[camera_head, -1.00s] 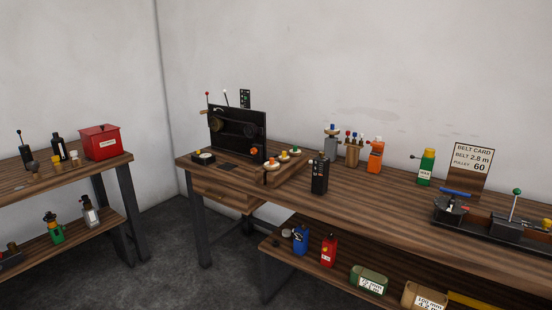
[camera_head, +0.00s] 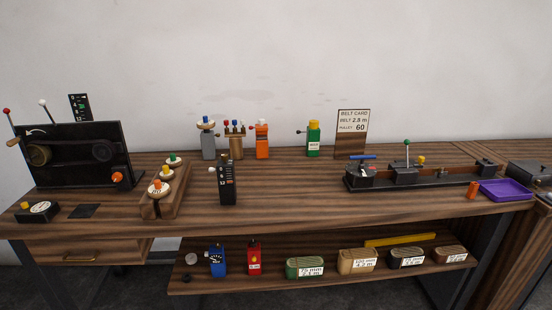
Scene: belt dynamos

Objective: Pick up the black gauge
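A black upright box-shaped device (camera_head: 227,187), which looks like the black gauge, stands on the wooden workbench (camera_head: 290,205), left of the middle of the view. Neither of my grippers is in view.
A black panel machine (camera_head: 75,155) stands at the left. Grey, wooden, orange and green devices (camera_head: 313,140) stand behind, beside a belt card (camera_head: 352,132). A long black fixture (camera_head: 410,175) and purple tray (camera_head: 506,190) are at right. The bench in front of the black device is clear.

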